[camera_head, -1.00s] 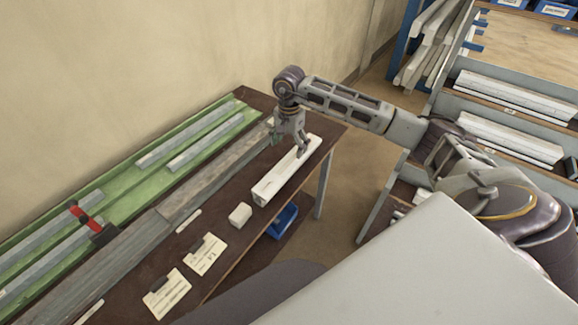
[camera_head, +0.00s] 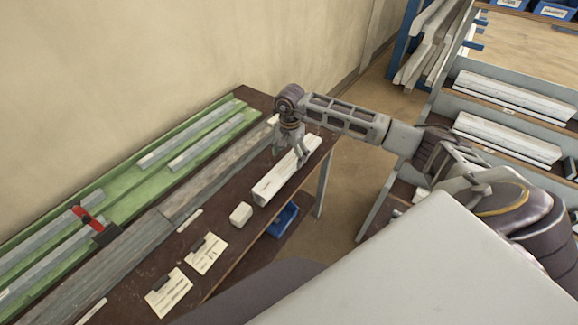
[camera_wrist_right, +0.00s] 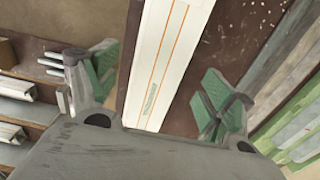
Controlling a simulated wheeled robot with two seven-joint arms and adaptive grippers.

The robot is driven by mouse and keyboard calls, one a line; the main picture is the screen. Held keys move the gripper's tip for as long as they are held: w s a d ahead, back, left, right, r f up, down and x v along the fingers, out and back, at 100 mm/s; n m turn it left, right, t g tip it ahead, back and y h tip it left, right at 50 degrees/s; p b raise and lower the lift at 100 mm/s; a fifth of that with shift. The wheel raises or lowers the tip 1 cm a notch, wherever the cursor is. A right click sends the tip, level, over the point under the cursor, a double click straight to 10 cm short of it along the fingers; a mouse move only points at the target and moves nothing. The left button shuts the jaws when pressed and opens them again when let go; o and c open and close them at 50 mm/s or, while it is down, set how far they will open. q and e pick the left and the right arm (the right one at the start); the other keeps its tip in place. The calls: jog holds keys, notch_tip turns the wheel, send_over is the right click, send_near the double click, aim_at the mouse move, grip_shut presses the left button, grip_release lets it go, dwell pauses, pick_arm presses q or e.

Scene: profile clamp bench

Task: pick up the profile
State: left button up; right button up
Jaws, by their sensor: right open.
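The profile (camera_head: 272,184) is a long white bar lying on the brown bench near its right edge. It also shows in the right wrist view (camera_wrist_right: 165,60), with thin orange lines and small print on its upper face. My right gripper (camera_head: 290,153) is open above the far half of the profile, pointing down. In the right wrist view its green-padded fingers (camera_wrist_right: 157,88) stand on either side of the profile, with gaps between pads and bar. The far end of the profile is partly hidden by the gripper in the head view. My left gripper is not in view.
A small white block (camera_head: 240,213) and two labelled cards (camera_head: 206,253) lie nearer on the bench. A grey rail (camera_head: 195,195) and a green bed (camera_head: 120,193) with bars and a red clamp (camera_head: 88,217) lie left. A shelf rack (camera_head: 515,110) stands right.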

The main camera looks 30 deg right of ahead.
aim_at(290, 162)
jog(key=shift+f+p, duration=0.5)
jog(key=shift+f, duration=1.5)
jog(key=shift+s, duration=0.1)
jog(key=shift+d+r, duration=0.1)
jog(key=c, duration=1.4)
